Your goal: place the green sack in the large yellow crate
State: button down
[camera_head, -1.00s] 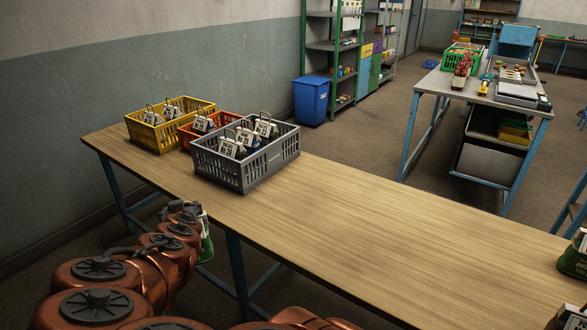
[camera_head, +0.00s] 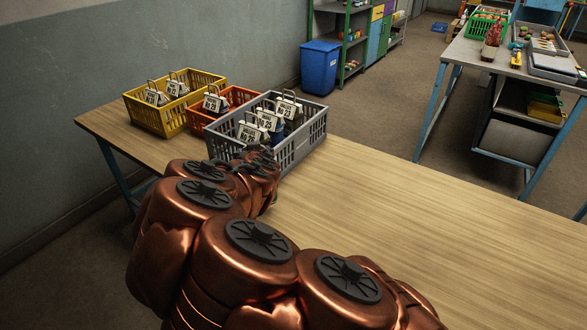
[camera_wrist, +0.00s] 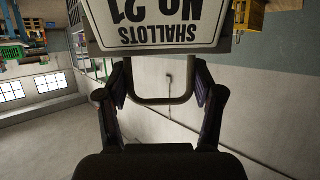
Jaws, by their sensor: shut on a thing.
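My gripper (camera_wrist: 162,90) is shut on the wire handle of a sack, and the sack hangs from it. In the wrist view the sack's white label (camera_wrist: 158,22) reads "SHALLOTS NO 21", upside down.
An orange crate (camera_head: 197,122) with one visible sack stands beside the yellow one. A grey crate (camera_head: 304,141) with several sacks is nearest my arm. The wooden table (camera_head: 400,220) is clear to the right. A blue bin (camera_head: 320,68) stands behind on the floor.

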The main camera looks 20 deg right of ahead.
jog(key=d+n+y, duration=0.3)
jog(key=d, duration=1.9)
jog(key=s+d+n+y+p, duration=0.1)
jog(key=s+d, duration=0.5)
jog(key=s, duration=0.3)
jog(key=s+d+n+y+p, duration=0.1)
jog(key=s+d, duration=0.5)
jog(key=s, duration=0.3)
jog(key=r+p+x, duration=0.1)
jog(key=p+x, duration=0.1)
jog(key=x, duration=0.6)
jog(key=w+r+p+x, duration=0.1)
jog(key=p+x, duration=0.1)
jog(key=x, duration=0.6)
jog(key=shift+w+a+r, duration=0.2)
jog(key=shift+w+r, duration=0.05)
jog(key=shift+f, duration=0.1)
jog(key=shift+c, duration=0.8)
grip_release()
